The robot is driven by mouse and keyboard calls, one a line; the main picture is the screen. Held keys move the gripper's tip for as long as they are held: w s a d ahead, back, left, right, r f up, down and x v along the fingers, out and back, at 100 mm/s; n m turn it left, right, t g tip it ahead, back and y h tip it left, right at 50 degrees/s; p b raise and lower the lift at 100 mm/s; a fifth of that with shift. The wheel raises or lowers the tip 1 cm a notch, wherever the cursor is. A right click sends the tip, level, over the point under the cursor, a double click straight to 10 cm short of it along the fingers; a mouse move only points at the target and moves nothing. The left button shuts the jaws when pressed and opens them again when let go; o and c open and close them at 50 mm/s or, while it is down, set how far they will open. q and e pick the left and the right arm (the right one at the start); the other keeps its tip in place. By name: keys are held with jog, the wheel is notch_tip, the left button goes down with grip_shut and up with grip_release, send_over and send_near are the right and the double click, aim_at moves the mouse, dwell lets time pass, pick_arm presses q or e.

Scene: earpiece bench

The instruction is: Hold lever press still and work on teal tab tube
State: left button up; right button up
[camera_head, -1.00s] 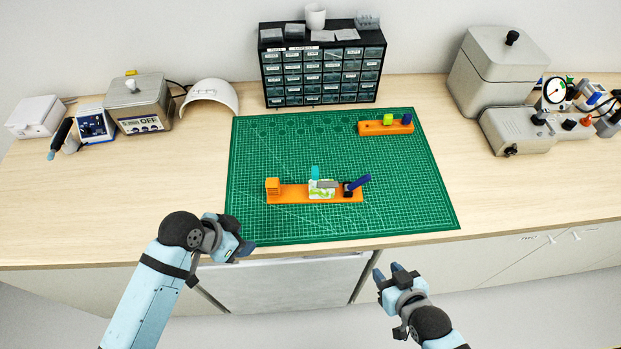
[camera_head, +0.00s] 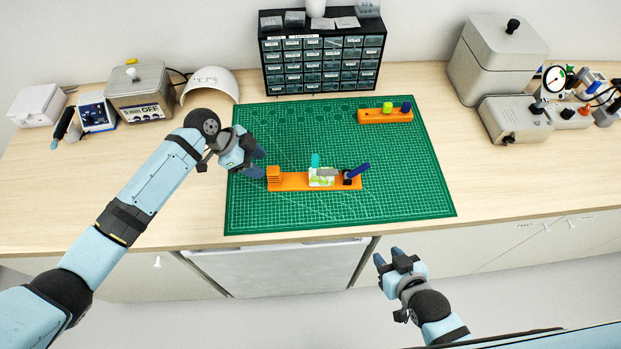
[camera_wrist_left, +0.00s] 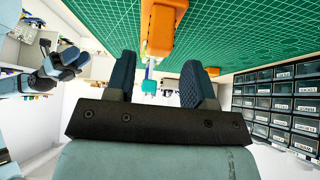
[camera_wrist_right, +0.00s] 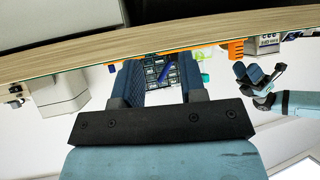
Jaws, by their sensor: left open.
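The lever press is an orange base (camera_head: 290,182) on the green mat, with an orange block at its left end, a pale green-white piece (camera_head: 320,177) in the middle and a dark blue lever (camera_head: 358,171) at the right. A teal tab (camera_head: 315,160) stands up at the middle piece. My left gripper (camera_head: 260,164) is open and empty, just left of the orange block. In the left wrist view the orange block (camera_wrist_left: 163,28) and the teal tab (camera_wrist_left: 149,86) show beyond its fingers. My right gripper (camera_head: 387,257) is apart from everything, in front of the bench edge, its fingers spread and empty.
A second orange holder (camera_head: 385,117) with a lime and a blue piece lies at the mat's back right. A drawer cabinet (camera_head: 320,62) stands behind the mat. Grey machines stand at both sides. The green mat (camera_head: 400,180) is clear at right.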

aim_at(269, 170)
pick_arm(q)
jog(key=b+x, duration=0.3)
jog(key=x, duration=0.2)
jog(key=shift+f, duration=0.2)
jog(key=shift+d+f+b, duration=0.35)
jog(key=shift+f+b, duration=0.1)
jog(key=shift+b, duration=0.1)
jog(key=shift+d+f, duration=0.15)
jog(key=c, duration=0.7)
jog(key=shift+o, duration=0.4)
grip_shut()
